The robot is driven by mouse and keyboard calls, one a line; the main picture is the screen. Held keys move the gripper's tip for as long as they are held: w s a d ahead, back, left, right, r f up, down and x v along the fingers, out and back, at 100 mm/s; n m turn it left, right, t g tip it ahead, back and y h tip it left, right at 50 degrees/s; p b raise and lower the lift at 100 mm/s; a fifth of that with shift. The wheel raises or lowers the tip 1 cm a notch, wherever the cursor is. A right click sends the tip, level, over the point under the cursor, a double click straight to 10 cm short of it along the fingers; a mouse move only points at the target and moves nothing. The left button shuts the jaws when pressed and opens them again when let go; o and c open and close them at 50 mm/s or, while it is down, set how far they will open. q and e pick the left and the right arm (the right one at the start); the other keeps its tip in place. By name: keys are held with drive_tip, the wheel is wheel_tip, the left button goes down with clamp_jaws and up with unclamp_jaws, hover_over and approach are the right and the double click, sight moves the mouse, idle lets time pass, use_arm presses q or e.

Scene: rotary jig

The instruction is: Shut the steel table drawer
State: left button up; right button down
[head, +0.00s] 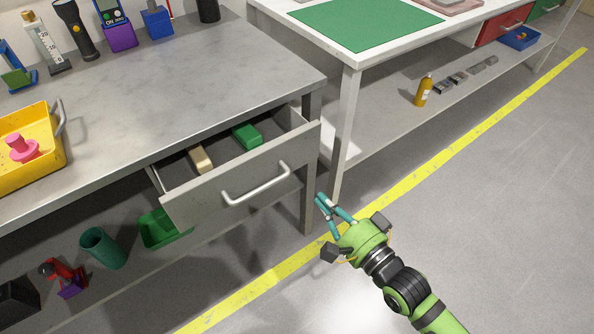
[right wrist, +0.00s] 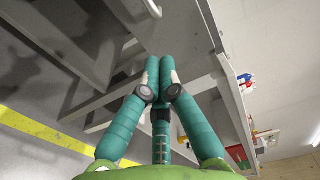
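The steel table (head: 200,75) has its drawer (head: 215,198) pulled out, in the head view. The drawer's grey front carries a pale bar handle (head: 257,186). Inside lie a tan block (head: 200,159) and a green block (head: 247,135). My right gripper (head: 322,202) is to the right of the drawer front, apart from the handle, with its fingers pointing up and left. A bit of a pale handle (right wrist: 152,8) shows at the top there. My left gripper is not in view.
A yellow tray (head: 55,165) with a pink part sits on the steel table's left. Below, a shelf holds a green bin (head: 158,232) and a green cup (head: 104,250). A white table (head: 350,62) stands behind my right gripper. Floor at right is clear.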

sight(287, 161)
drive_tip(key=x, duration=1.1)
drive_tip(key=shift+w+a, duration=0.1)
drive_tip(key=shift+w+b, duration=0.1)
drive_tip(key=shift+b, duration=0.2)
